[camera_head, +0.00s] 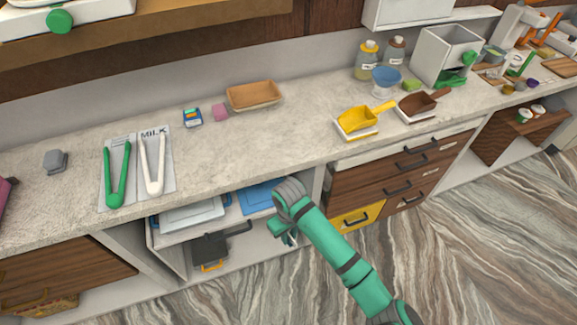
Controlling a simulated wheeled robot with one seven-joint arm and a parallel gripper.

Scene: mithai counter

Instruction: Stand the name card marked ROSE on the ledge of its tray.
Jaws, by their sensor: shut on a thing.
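My gripper (284,230) is at the end of the teal arm, low in front of the counter by the open shelf. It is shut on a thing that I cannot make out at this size. No card that reads ROSE shows in the head view. I cannot tell which tray belongs to that name, and no tray ledge can be made out.
The counter's middle is clear.

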